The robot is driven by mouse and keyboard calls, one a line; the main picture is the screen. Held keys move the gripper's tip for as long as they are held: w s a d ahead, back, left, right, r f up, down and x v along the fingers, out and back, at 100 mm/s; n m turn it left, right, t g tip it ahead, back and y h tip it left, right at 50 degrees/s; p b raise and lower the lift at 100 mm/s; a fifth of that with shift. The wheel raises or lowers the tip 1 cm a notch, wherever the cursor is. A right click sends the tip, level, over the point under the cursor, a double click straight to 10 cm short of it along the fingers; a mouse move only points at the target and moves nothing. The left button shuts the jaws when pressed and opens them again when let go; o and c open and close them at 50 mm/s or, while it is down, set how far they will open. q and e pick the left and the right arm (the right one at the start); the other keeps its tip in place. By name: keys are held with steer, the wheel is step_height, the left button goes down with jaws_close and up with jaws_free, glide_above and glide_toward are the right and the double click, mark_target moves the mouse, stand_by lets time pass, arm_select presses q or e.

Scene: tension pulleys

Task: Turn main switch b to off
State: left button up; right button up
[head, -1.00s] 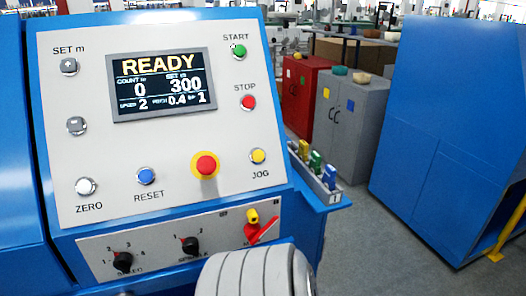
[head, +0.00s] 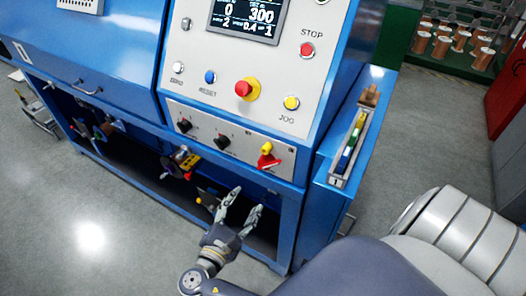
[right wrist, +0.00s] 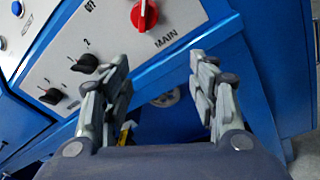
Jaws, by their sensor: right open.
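The main switch (head: 270,160) is a red handle with a yellow piece above it, at the right end of the lower grey strip of the control panel. In the right wrist view the red switch (right wrist: 144,14) is at the top edge, partly cut off, above the label MAIN. My right gripper (head: 247,200) is open and empty, below and slightly left of the switch in the head view, apart from it. Its two fingers (right wrist: 160,65) stand wide apart in the right wrist view, with the switch beyond them. My left gripper is not in view.
Two black selector knobs (head: 222,142) sit left of the switch. Above are a red stop knob on yellow (head: 246,90) and a yellow JOG button (head: 291,103). A side tray (head: 339,181) with coloured blocks juts out at right. Open grey floor (head: 90,240) lies at left.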

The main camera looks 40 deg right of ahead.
mark_target(262, 168)
steer(key=shift+m+g+h, duration=0.4)
steer(key=shift+h, duration=0.3)
steer(key=d+r, duration=0.1)
steer(key=w+d+r+p, duration=0.1)
steer(key=d+r, duration=0.1)
steer(key=w+d+r+p, duration=0.1)
steer(key=d+r, duration=0.1)
steer(key=p+x, duration=0.1)
steer(key=x, duration=0.3)
steer(key=shift+w+d+f, duration=0.15)
steer(key=shift+d+f, duration=0.05)
steer(key=shift+d, duration=0.1)
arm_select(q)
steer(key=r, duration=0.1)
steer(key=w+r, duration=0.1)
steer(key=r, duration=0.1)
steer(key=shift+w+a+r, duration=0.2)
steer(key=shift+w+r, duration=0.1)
arm_select(e)
steer(key=shift+w+d, duration=0.1)
steer(key=shift+d, duration=0.15)
